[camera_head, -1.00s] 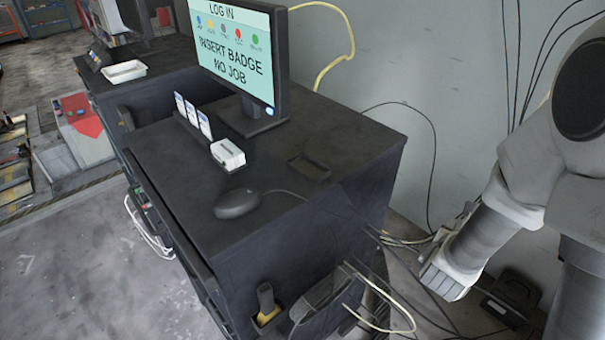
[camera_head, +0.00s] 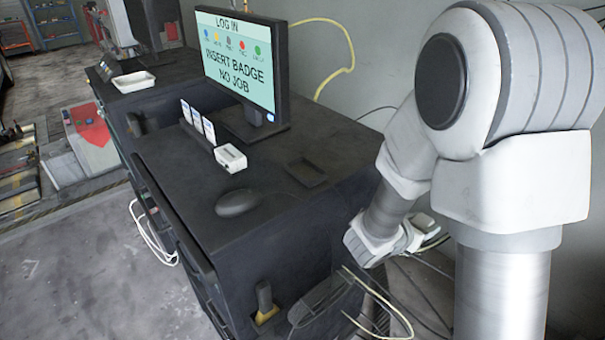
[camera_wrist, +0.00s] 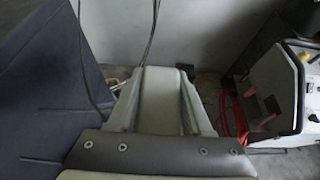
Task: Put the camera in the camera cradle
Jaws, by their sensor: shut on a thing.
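My gripper (camera_wrist: 160,90) fills the middle of the wrist view, with two pale fingers beside a pale grey block. The block seems to be the camera (camera_wrist: 160,105), but its details are hard to make out. In the head view my gripper (camera_head: 415,235) is partly hidden by my own arm, low at the right of the dark cabinet, and the held thing is not clear there. A shallow dark tray (camera_head: 306,171) on the cabinet top may be the camera cradle. It looks empty, and my gripper is apart from it, lower and to its right.
The dark cabinet (camera_head: 180,170) carries a monitor (camera_head: 240,65), a mouse (camera_head: 237,203), a small white box (camera_head: 230,157) and upright cards. A black and yellow tool (camera_head: 265,302) sits in a side pocket. Cables hang near my gripper. A white machine (camera_wrist: 275,90) stands right in the wrist view.

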